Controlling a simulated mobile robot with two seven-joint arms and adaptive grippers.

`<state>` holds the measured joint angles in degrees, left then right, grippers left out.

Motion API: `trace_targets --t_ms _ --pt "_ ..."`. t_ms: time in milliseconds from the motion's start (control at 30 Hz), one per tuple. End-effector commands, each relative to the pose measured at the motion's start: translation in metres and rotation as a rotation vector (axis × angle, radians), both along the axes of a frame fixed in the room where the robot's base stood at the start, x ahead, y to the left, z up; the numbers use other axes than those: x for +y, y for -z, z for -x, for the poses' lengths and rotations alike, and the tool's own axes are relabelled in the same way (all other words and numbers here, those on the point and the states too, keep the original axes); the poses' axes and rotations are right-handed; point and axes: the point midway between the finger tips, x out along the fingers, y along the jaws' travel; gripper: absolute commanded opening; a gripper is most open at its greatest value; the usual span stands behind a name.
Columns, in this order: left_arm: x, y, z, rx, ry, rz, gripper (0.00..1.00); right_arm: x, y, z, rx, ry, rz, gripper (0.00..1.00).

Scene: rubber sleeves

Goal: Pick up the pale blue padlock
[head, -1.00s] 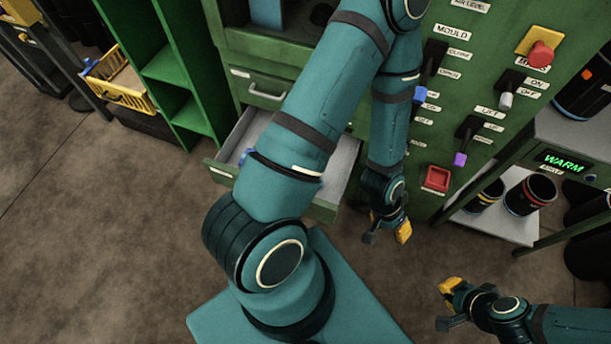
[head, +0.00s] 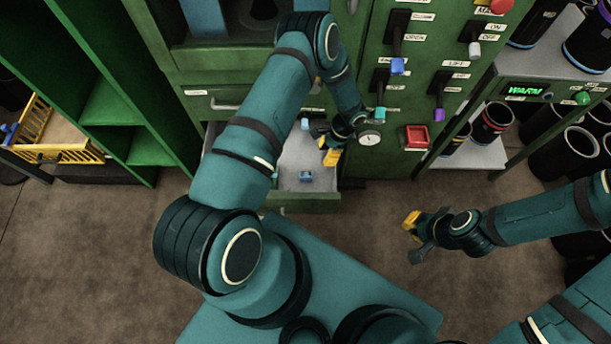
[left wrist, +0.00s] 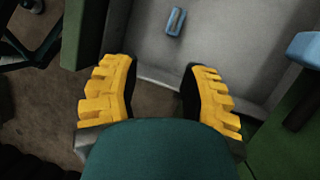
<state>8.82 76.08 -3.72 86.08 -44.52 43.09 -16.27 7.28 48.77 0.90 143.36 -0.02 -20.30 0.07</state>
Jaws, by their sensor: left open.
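A small pale blue thing (head: 305,176), which looks like the padlock, lies on the floor of the open drawer (head: 325,181). In the left wrist view a blue block-like thing (left wrist: 175,22) lies in the drawer beyond the fingertips; I cannot make out a shackle. My left gripper (head: 325,148) is above the drawer, behind the pale blue thing in the head view. It is open and empty, its two yellow-padded fingers apart in the left wrist view (left wrist: 160,85). My right gripper (head: 415,237) is open and empty over the floor at the right, away from the drawer.
The green cabinet's lever panel (head: 425,100) stands right of the drawer. A pale blue lever knob (left wrist: 303,48) shows close on the right in the left wrist view. A yellow basket (head: 60,150) is at the left. Dark pots (head: 491,122) stand on the right shelf.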

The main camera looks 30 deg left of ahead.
Motion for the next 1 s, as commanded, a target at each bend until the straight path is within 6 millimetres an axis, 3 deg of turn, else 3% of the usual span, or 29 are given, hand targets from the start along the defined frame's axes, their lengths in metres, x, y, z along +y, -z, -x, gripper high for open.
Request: trace_targets --t_ms 167,500,833,1000 --pt "0.013 0.014 -0.002 0.017 0.035 -0.039 0.44 0.000 0.002 0.000 -0.001 0.001 0.000 0.00" --pt "0.026 0.069 0.018 0.015 0.033 -0.038 0.44 -0.001 0.013 -0.002 -0.005 0.002 0.002 0.00" --pt "0.032 0.088 0.023 0.014 0.032 -0.037 0.44 -0.001 0.017 -0.003 -0.008 0.002 0.002 0.00" --pt "0.040 0.109 0.027 0.015 0.030 -0.036 0.44 -0.001 0.024 -0.005 -0.011 0.002 0.003 0.00"
